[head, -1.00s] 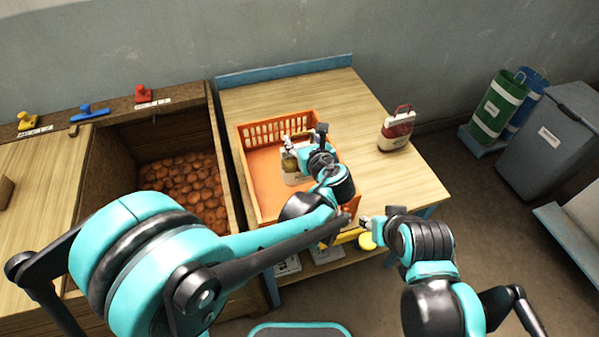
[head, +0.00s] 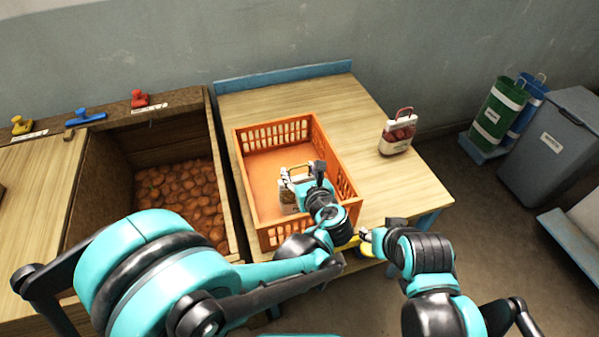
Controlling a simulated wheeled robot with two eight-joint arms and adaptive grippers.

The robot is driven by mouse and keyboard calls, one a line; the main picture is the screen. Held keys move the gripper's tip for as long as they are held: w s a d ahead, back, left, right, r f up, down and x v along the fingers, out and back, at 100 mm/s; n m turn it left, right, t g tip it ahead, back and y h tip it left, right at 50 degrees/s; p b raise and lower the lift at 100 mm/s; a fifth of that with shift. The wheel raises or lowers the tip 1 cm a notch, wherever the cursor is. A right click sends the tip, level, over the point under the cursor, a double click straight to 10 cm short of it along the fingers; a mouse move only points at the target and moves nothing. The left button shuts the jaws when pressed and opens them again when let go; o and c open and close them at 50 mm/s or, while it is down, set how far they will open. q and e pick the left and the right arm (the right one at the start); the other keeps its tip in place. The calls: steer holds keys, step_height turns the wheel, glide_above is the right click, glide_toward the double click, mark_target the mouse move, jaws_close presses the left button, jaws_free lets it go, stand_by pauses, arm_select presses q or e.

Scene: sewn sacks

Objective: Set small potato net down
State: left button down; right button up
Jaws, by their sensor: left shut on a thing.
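The small potato net (head: 289,198), a pale bag with a brownish front, is inside the orange crate (head: 352,205) near its front right. My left gripper (head: 298,177) is shut on the top of the net. My own gripper and wrist hide part of the net, and I cannot tell whether its base touches the crate floor. My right gripper (head: 367,237) is outside the crate at its front right corner, by something yellow. Its fingers are too small to tell open from shut.
The crate stands on a wooden table (head: 400,185). A red and white bag (head: 397,133) stands on the table's right side. A bin of potatoes (head: 185,192) is at left. Green (head: 497,115) and grey bins (head: 550,140) stand at far right. The crate's back left is empty.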

arm_select(q)
steer(key=c, duration=1)
jaws_free()
steer(key=shift+f, duration=0.2)
steer(key=o, duration=0.4)
steer(key=shift+o, duration=0.2)
steer(key=shift+r, duration=0.1)
steer(key=shift+r, duration=0.1)
